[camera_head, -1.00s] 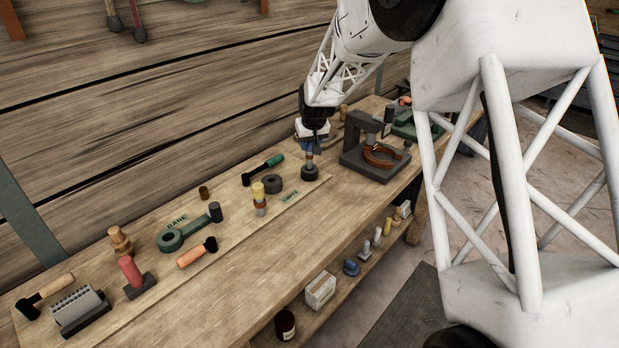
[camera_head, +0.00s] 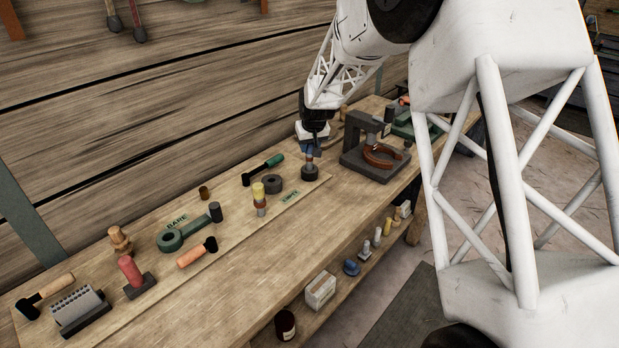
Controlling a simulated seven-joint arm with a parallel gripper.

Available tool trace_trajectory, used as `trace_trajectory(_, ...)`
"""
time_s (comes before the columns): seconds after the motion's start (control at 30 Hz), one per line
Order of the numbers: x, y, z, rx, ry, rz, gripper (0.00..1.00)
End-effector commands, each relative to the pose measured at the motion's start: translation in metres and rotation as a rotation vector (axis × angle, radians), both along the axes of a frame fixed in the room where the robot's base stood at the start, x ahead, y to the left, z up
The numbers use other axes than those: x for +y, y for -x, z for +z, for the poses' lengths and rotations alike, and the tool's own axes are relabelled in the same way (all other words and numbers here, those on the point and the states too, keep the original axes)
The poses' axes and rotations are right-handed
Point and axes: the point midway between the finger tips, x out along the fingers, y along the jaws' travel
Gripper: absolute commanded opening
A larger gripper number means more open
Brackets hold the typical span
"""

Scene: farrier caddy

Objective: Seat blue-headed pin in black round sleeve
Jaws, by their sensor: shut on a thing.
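My gripper (camera_head: 312,148) points down at the far end of the board and is shut on the blue-headed pin (camera_head: 310,161). The blue head is mostly hidden between the fingers; a short reddish-brown and pale length of the pin shows below them. The black round sleeve (camera_head: 310,174) stands on the board directly under the pin. The pin is upright and its lower end meets the sleeve's top; how deep it sits inside I cannot tell.
A dark ring (camera_head: 272,183) and a yellow-topped pin (camera_head: 259,197) stand to the left, with a green-handled tool (camera_head: 263,169) behind. A dark grey press-like stand (camera_head: 367,153) with a copper-coloured horseshoe (camera_head: 382,155) is close on the right.

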Motion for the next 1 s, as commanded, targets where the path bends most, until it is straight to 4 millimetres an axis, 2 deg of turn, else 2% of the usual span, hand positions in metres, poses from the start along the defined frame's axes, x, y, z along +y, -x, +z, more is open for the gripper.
trace_trajectory(1.0, 0.0000, 0.0000, -0.0083, 0.000, 0.000, 0.000, 0.00)
